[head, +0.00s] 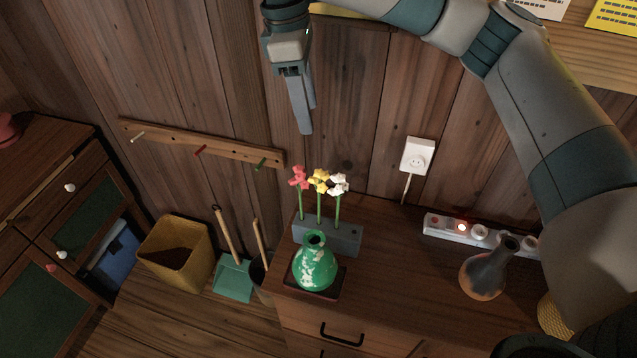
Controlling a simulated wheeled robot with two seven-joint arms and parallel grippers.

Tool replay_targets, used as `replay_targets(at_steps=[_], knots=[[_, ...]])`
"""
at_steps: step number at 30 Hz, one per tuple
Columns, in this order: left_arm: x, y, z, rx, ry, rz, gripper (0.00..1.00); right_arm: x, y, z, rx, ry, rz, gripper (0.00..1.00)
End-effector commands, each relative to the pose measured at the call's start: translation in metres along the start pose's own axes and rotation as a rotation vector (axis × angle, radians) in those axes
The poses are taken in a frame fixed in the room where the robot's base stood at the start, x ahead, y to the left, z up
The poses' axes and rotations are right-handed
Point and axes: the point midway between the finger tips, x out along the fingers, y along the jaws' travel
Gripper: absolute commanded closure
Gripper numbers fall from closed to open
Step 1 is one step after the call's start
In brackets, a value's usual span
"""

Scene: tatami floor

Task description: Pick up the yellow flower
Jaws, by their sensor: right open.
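The yellow flower (319,182) stands upright on a green stem in a grey holder (345,240) on the wooden cabinet. A red flower (299,177) is to its left and a white flower (339,185) is close to its right, their heads nearly touching it in the picture. My right gripper (305,125) hangs above the flowers with its fingers pointing down. It is open and holds nothing, though its fingers overlap in this view. A gap shows between the fingertips and the flower heads. My left gripper is not in view.
A green vase (315,265) stands in front of the holder. A dark grey vase (485,272) and a power strip (462,228) are at the right of the cabinet top (405,285). A peg rail (200,143) is on the wall. A yellow bin (176,255) stands on the floor.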

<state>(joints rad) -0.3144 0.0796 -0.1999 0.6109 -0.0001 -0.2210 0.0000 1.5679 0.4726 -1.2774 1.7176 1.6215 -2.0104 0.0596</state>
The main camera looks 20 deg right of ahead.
Motion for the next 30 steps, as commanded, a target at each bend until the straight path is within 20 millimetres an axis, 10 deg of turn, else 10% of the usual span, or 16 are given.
replay_targets(at_steps=[12,30], knots=[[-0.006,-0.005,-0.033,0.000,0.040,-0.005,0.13,0.037,-0.001,0.000,-0.002,-0.001,-0.003,0.51],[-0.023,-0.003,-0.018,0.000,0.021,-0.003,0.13,0.119,-0.001,0.000,0.000,0.000,-0.001,0.51]])
